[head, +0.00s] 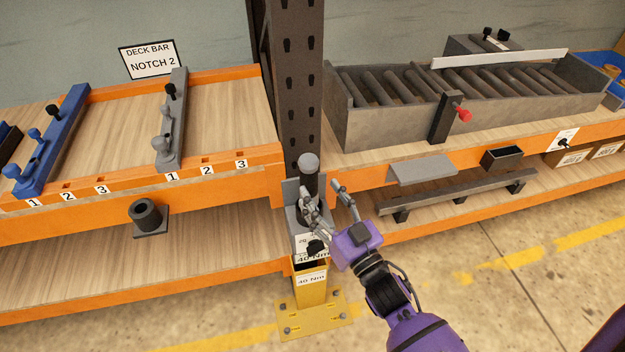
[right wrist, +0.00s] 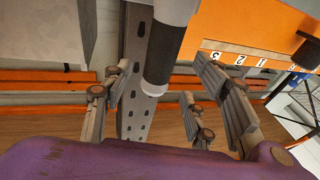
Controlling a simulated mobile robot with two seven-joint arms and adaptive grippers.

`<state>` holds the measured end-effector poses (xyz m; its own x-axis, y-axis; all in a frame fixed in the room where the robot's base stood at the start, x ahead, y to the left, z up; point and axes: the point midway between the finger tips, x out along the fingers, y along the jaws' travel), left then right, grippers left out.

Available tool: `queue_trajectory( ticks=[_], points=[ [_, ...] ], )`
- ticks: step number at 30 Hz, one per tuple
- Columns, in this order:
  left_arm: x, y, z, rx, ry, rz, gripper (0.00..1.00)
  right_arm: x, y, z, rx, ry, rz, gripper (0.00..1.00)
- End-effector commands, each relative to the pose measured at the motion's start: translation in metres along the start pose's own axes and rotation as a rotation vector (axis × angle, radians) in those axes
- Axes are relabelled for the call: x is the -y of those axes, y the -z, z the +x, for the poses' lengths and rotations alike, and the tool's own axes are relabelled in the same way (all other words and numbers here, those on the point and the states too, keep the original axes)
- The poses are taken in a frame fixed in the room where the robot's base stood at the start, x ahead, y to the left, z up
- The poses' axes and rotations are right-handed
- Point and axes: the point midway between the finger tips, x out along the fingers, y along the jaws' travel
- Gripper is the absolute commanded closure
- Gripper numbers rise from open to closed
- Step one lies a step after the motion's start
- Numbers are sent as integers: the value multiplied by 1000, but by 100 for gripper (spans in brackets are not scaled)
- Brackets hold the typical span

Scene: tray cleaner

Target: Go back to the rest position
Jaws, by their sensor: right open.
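My right gripper (head: 321,192) is open in front of the dark upright post in the head view. A dark-handled tool with a round grey end (head: 309,163) stands upright in a grey holder on that post, right beside the left finger. In the right wrist view the tool's dark grip (right wrist: 164,55) shows in the gap between the spread fingers (right wrist: 158,92). No finger visibly closes on it; I cannot tell how far it reaches between them. The holder's lower part is partly hidden by the gripper. My left gripper is not in view.
The post (head: 285,60) rises between two orange-edged shelves. The left shelf carries a blue bar (head: 55,135) and a grey bar (head: 178,125); the right one carries a grey roller tray (head: 390,130). A yellow post foot (head: 312,312) stands below.

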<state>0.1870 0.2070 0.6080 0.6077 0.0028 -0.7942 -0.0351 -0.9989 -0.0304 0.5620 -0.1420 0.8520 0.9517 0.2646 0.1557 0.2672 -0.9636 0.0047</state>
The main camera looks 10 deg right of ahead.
Motion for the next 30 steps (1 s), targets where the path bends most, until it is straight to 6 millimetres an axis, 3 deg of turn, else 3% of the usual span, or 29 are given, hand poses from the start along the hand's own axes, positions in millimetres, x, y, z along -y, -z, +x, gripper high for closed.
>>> queue_trajectory(
  ticks=[3, 7, 17, 22, 26, 30],
  points=[
    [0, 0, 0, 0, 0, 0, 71, 0, -1, -26, 2, 0, 1, 47],
    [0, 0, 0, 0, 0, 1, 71, 0, 0, -44, -1, 0, 1, 47],
    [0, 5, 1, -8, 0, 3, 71, 0, 0, -56, 1, -1, -10, 47],
    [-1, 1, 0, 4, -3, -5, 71, -12, -36, -64, 170, -67, -68, 47],
    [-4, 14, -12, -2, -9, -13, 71, -13, -73, -118, 419, -127, -70, 47],
    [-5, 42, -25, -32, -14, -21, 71, -1, -97, -198, 669, -161, -41, 47]
  ],
)
